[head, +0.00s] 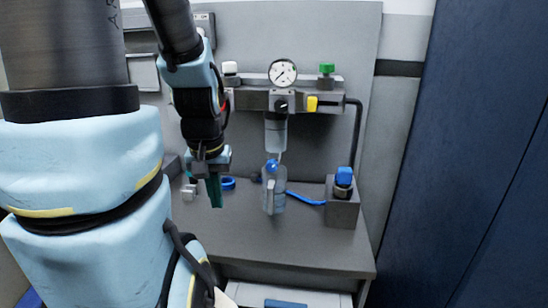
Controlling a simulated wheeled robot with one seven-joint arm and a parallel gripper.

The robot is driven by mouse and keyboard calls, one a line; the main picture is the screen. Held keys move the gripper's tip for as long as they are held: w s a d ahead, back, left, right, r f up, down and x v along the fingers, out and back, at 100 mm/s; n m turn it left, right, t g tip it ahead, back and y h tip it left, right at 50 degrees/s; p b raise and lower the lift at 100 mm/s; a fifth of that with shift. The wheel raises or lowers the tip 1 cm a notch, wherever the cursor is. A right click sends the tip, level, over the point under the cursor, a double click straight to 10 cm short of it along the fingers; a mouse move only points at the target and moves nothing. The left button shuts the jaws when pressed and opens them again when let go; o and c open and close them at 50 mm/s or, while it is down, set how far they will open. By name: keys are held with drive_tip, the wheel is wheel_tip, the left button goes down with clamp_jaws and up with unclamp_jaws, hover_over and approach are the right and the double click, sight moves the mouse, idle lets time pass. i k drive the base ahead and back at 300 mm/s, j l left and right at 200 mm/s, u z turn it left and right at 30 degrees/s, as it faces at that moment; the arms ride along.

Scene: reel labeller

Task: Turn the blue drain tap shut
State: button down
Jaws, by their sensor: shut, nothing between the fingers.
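A small blue part (271,166) sits just below the clear filter bowl (276,133), at the top of a clear bottle (273,198); it looks like the drain tap. A larger blue knob (344,176) stands on a grey block (343,207) at the right of the bench; I cannot tell for certain which of the two is the drain tap. My gripper (215,203) points down with its green fingers shut and empty. It is left of the bottle and small blue part, apart from both. The tap's handle angle is too small to read.
A round gauge (283,73), green knob (327,69), yellow part (312,103) and white knob (230,68) sit along the panel's manifold. A blue hose (305,199) runs between bottle and grey block. The bench front (290,248) is clear.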

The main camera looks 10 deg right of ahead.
sight(272, 166)
drive_tip(key=k+l+u, duration=0.15)
drive_tip(key=k+u, duration=0.65)
drive_tip(key=u, duration=0.15)
